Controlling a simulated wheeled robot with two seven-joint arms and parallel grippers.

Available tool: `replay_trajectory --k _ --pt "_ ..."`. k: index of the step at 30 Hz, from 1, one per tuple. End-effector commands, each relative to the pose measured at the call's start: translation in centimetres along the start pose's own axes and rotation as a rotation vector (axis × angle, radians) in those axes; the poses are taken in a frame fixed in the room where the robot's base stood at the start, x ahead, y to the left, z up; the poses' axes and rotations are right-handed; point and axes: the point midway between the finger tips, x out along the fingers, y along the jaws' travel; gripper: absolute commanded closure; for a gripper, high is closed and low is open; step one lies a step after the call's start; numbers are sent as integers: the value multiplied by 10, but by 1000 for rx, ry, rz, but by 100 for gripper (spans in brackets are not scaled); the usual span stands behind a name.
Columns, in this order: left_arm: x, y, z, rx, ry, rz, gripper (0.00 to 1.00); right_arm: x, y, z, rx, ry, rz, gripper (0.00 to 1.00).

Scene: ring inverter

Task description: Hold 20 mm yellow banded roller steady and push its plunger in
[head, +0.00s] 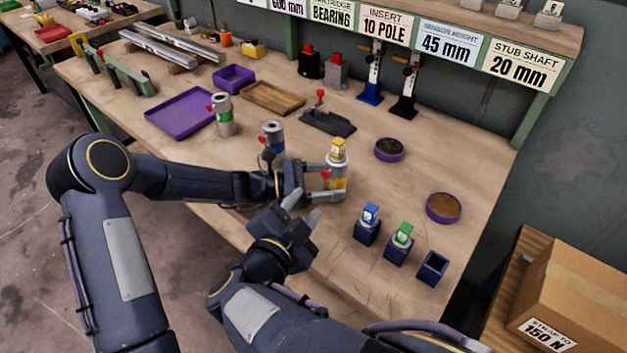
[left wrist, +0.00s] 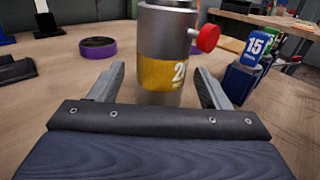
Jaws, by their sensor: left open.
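The yellow banded roller (head: 339,172) stands upright on the bench, with a yellow block (head: 338,148) seen at its top. In the left wrist view, the roller (left wrist: 166,68) is a grey cylinder with a yellow lower band marked 20. Its red plunger knob (left wrist: 207,38) sticks out to the right; the knob also shows in the head view (head: 325,175). My left gripper (head: 331,182) is open, with its fingers on either side of the roller's lower part. My right gripper (head: 308,202) is open and empty, just below the left one in the picture, apart from the roller.
A green banded roller (head: 224,120) and another roller (head: 273,137) stand to the left. Blue (head: 370,213) and green (head: 403,233) blocks sit in holders, beside an empty holder (head: 433,268). Purple round dishes (head: 443,208) lie right. A purple tray (head: 180,112) lies far left.

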Motion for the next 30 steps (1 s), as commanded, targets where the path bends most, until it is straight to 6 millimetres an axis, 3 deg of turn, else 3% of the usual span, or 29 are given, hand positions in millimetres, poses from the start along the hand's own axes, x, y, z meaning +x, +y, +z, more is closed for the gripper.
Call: replay_trajectory --k 7,18,30 --pt "30 -1 0 1 0 -3 30 0 0 0 0 0 0 64" --pt "35 -1 0 2 1 -1 30 0 0 0 0 0 0 64" --pt "35 -1 0 2 2 -1 82 0 0 0 0 0 0 64"
